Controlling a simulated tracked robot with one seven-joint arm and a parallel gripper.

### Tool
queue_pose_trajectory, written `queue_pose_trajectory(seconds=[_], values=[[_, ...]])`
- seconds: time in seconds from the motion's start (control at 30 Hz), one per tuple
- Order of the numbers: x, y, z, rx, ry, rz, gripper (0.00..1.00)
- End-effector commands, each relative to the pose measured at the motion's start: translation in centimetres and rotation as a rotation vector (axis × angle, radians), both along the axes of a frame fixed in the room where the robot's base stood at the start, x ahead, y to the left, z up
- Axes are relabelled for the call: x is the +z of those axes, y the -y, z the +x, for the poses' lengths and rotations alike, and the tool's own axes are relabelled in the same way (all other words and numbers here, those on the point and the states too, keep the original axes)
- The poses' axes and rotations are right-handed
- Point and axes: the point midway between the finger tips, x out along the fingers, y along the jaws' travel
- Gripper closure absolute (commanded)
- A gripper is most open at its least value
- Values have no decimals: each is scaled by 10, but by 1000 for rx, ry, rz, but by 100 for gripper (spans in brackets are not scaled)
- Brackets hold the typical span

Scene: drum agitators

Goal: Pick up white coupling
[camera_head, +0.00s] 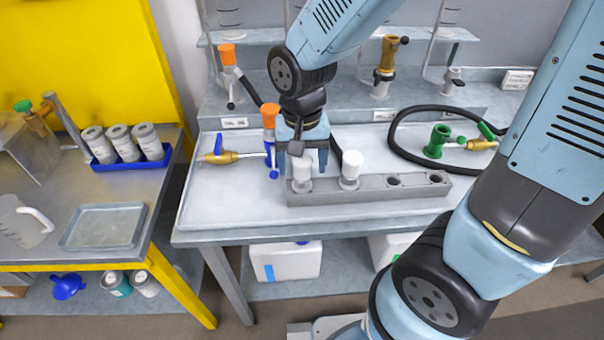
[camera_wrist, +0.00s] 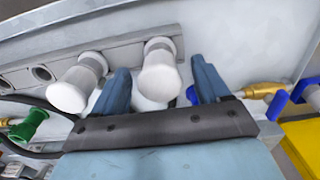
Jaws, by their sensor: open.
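Two white couplings stand upright in the left part of a grey holder block (camera_head: 420,189) on the bench. The leftmost white coupling (camera_head: 302,171) is at my gripper; it also shows in the wrist view (camera_wrist: 160,80). The other white coupling (camera_head: 350,168) stands just to its right and appears left of my fingers in the wrist view (camera_wrist: 70,92). My gripper (camera_head: 302,167) is open and points down, with one finger on each side of the leftmost coupling. I cannot tell whether the fingers touch it.
The block's two right holes (camera_head: 395,181) are empty. A green coupling (camera_head: 437,141) stands to the right inside a black hose loop (camera_head: 400,152). A blue-handled brass valve (camera_head: 220,156) and an orange-capped fitting (camera_head: 270,120) are at left.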

Motion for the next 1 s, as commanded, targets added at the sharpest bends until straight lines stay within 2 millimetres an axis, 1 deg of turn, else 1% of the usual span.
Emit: queue_pose_trajectory(seconds=[0.13,0.17,0.9,1.0], values=[[0,0,0,0,0,0,25],[0,0,0,0,0,0,27],[0,0,0,0,0,0,97],[0,0,0,0,0,1,98]])
